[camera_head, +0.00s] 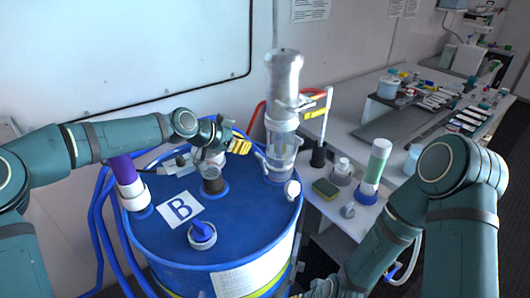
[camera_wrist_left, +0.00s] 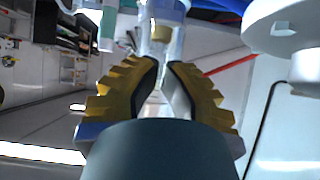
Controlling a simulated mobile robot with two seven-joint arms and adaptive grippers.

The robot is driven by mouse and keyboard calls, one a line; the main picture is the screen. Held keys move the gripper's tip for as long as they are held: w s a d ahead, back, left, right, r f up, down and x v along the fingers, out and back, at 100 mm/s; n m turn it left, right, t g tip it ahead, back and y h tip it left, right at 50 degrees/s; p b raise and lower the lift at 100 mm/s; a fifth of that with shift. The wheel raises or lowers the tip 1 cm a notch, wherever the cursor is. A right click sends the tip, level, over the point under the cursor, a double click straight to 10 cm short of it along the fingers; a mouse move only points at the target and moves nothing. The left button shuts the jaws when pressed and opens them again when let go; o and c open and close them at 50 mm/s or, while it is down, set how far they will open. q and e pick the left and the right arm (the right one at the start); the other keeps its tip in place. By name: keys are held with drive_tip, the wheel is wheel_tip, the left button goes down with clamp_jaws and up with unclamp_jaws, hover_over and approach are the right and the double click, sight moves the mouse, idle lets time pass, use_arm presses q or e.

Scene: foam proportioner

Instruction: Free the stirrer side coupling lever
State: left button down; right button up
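The stirrer, with a silver motor housing (camera_head: 284,72) over a clear cylinder (camera_head: 282,150), stands on the blue drum (camera_head: 240,228). A pale lever-like part (camera_head: 262,160) shows low on the cylinder's left side; I cannot tell for sure that it is the coupling lever. My left gripper (camera_head: 240,143) is just left of the clear cylinder, above the drum top. In the left wrist view its yellow ridged fingers (camera_wrist_left: 160,85) stand apart with nothing gripped between them. A clear cylinder (camera_wrist_left: 163,40) shows beyond the fingertips.
On the drum top are a grey-and-white fitting (camera_head: 212,172), a purple-topped white pipe (camera_head: 130,185), a "B" label (camera_head: 180,208) and a blue-capped port (camera_head: 202,236). A bench (camera_head: 345,130) at right holds a green-and-white bottle (camera_head: 375,165) and a sponge (camera_head: 325,188).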

sight(271, 152)
use_arm(q)
drive_tip(key=x, duration=0.9)
drive_tip(key=shift+w+d+f, duration=0.1)
drive_tip(key=shift+d+f, duration=0.1)
drive_tip(key=shift+d, duration=0.2)
use_arm(e)
drive_tip(key=shift+s+r, duration=0.1)
drive_tip(key=shift+r, duration=0.05)
use_arm(q)
drive_tip(key=shift+a, duration=0.1)
